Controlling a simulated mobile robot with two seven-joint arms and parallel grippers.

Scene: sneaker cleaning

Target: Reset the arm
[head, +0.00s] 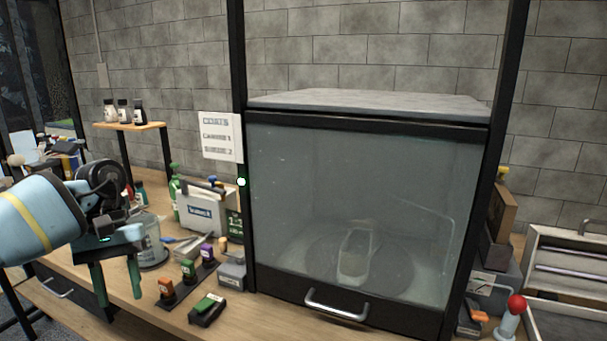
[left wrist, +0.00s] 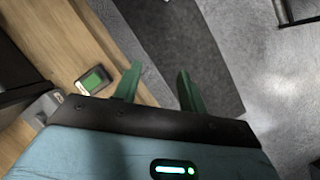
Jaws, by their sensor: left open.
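My left arm comes in from the left in the head view, with a light blue shell and a yellow band. My left gripper (head: 120,293) points down at the left end of the wooden bench, its two green fingers apart with nothing between them. In the left wrist view the open fingers (left wrist: 157,84) are seen over the floor beside the bench edge, and they touch nothing there. My right arm and gripper are in neither view.
A glass-fronted cabinet (head: 290,215) with a shut front and silver handle (head: 336,306) holds a pale sneaker (head: 355,254). Left of it, a glass jar (head: 152,243), coloured bottles and a small green-topped box (head: 207,309) crowd the bench (head: 245,322). A red-knobbed lever (head: 514,308) stands right.

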